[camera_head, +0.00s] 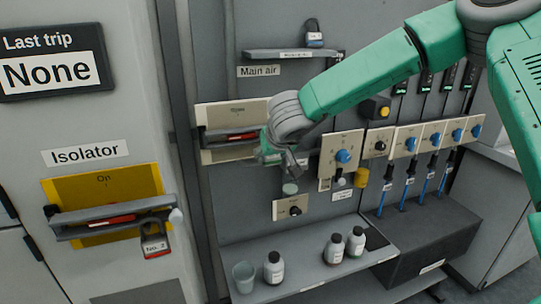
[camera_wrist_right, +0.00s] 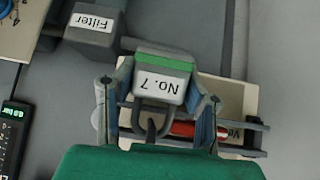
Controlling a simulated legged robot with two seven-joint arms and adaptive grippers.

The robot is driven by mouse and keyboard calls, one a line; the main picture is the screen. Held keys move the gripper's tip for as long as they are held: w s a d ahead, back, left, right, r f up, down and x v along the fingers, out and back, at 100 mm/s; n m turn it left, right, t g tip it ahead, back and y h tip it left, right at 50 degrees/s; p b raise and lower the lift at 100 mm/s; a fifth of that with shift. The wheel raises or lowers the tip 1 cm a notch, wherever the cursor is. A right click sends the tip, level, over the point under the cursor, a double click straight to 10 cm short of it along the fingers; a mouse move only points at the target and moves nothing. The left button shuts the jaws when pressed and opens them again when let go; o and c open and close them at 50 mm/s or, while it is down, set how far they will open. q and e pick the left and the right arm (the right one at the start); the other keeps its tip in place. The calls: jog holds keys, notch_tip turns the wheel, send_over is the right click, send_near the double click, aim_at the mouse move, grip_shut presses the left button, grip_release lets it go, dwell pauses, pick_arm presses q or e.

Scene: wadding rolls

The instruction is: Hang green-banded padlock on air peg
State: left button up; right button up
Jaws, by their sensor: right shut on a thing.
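The green-banded padlock (camera_wrist_right: 160,82), labelled No. 7, is between the fingers of my right gripper (camera_wrist_right: 162,112) in the wrist view. Its shackle points down in that picture, toward my palm. In the head view my right gripper (camera_head: 292,165) is in front of the right end of the Main air valve (camera_head: 232,137), which has a red handle (camera_wrist_right: 195,129). The padlock is not clear in the head view. I cannot tell if the shackle touches anything. My left gripper is out of view.
A box labelled Filter (camera_wrist_right: 92,22) is close to the padlock. A red-banded padlock (camera_head: 154,243) hangs at the yellow Isolator (camera_head: 68,200). A blue-banded padlock (camera_head: 313,38) stands on the upper shelf (camera_head: 275,54). Bottles (camera_head: 274,270) and a cup (camera_head: 243,277) are on the lower shelf.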

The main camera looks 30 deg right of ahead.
jog(key=o, duration=1.3)
jog(key=shift+s+r, duration=0.1)
jog(key=v, duration=1.2)
jog(key=s+a+f+n+g+b, duration=0.1)
jog(key=s+f+b, duration=0.15)
jog(key=f, duration=1.05)
jog(key=s+a+f+n+g+b, duration=0.1)
jog(key=s+f, duration=0.2)
jog(key=f, duration=1)
jog(key=s+a+f+g+y, duration=0.1)
jog(key=s+f+g, duration=0.1)
jog(key=s+f, duration=0.5)
jog(key=s+a+f+n+g+y+b, duration=0.1)
jog(key=s+a+f+g, duration=0.1)
jog(key=s+f, duration=0.4)
jog(key=s+a+f+g+b, duration=0.1)
jog(key=s+f, duration=0.6)
jog(key=s, duration=0.6)
jog(key=shift+a+f+n+g+y, duration=0.3)
jog(key=shift+a+n+g+y, duration=0.05)
jog(key=shift+n+g+y, duration=0.05)
